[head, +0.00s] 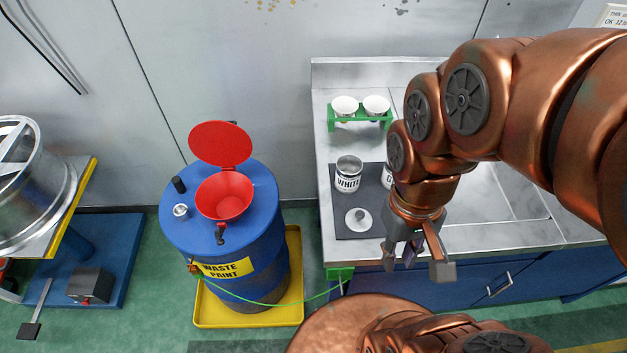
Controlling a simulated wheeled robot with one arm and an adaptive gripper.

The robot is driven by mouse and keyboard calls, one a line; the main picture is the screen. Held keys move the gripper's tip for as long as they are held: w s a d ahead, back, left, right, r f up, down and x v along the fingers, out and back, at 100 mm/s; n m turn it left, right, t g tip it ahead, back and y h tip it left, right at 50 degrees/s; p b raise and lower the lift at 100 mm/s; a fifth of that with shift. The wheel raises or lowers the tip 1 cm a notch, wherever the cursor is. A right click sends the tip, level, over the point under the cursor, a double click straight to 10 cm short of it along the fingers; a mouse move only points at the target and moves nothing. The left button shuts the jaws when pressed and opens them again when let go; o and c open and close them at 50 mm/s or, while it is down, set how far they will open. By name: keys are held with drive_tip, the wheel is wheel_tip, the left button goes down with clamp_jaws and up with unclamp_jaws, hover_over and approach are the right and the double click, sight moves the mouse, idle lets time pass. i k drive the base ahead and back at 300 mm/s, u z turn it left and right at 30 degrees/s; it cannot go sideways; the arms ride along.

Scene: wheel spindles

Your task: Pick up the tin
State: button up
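A tin (348,175) labelled WHITE stands upright and open-topped on a dark mat on the steel counter. A second tin (387,177), with a label mostly hidden by my arm, stands to its right on the mat. A round lid with a knob (358,220) lies in front of the WHITE tin. My gripper (416,264) hangs pointing down near the counter's front edge, to the right of and nearer than the tins. Its fingers are spread apart with nothing between them.
The dark mat (343,226) lies on the steel counter (480,240). A green rack (360,120) with two white cups stands behind. A blue drum (180,235) with an open red funnel lid stands left in a yellow tray (240,314). A green wire links drum and counter.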

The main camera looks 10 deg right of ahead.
sight(349, 167)
drive_tip(key=u, duration=0.55)
drive_tip(key=k, duration=0.7)
drive_tip(key=u, duration=0.8)
drive_tip(key=k, duration=0.55)
drive_tip(key=u, duration=1.3)
drive_tip(key=i, duration=1.35)
drive_tip(key=z, duration=0.55)
drive_tip(key=i, duration=0.85)
drive_tip(key=z, duration=1.05)
drive_tip(key=i, duration=0.3)
drive_tip(key=z, duration=0.3)
